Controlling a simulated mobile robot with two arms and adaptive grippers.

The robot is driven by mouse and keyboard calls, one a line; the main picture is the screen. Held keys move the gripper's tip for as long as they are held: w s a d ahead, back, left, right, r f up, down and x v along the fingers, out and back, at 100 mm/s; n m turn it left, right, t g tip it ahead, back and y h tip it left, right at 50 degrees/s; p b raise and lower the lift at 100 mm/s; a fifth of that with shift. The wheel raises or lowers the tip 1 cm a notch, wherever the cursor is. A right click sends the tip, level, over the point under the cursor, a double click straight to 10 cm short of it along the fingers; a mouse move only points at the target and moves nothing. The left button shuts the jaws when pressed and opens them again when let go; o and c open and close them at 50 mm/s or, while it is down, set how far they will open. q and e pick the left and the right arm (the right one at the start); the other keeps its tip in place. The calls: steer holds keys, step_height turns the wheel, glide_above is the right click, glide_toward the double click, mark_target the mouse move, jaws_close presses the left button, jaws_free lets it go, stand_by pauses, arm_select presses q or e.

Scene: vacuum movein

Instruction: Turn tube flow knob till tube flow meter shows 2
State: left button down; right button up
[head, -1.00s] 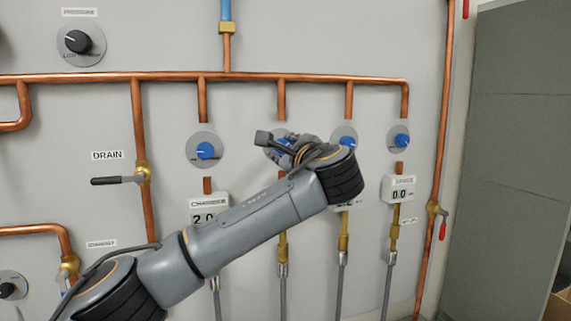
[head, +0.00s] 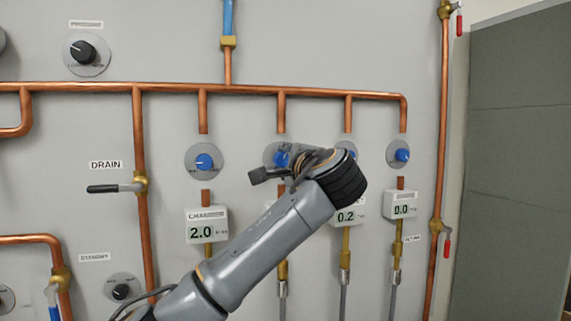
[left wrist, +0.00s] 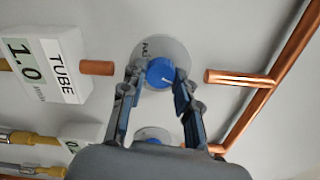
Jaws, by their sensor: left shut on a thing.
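The tube flow knob (left wrist: 160,72) is blue, on a round grey plate, between my left gripper's fingers (left wrist: 158,82) in the left wrist view. The fingers are shut on its sides. The tube flow meter (left wrist: 52,66), a white box labelled TUBE, reads 1.0 in that view. In the head view the knob (head: 281,158) is the second from the left, partly covered by my left gripper (head: 284,165). My left arm hides its meter there. My right gripper is not in view.
A chamber meter (head: 206,225) reading 2.0 sits below the leftmost blue knob (head: 204,161). Two meters to the right read 0.2 (head: 347,216) and 0.0 (head: 402,204). A copper pipe (head: 180,88) runs above the knobs. A drain valve handle (head: 103,188) sticks out at left.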

arm_select(q)
steer(key=shift+f, duration=0.1)
steer(key=c, duration=1)
jaws_free()
steer(key=shift+s, duration=0.1)
steer(key=v, duration=1.2)
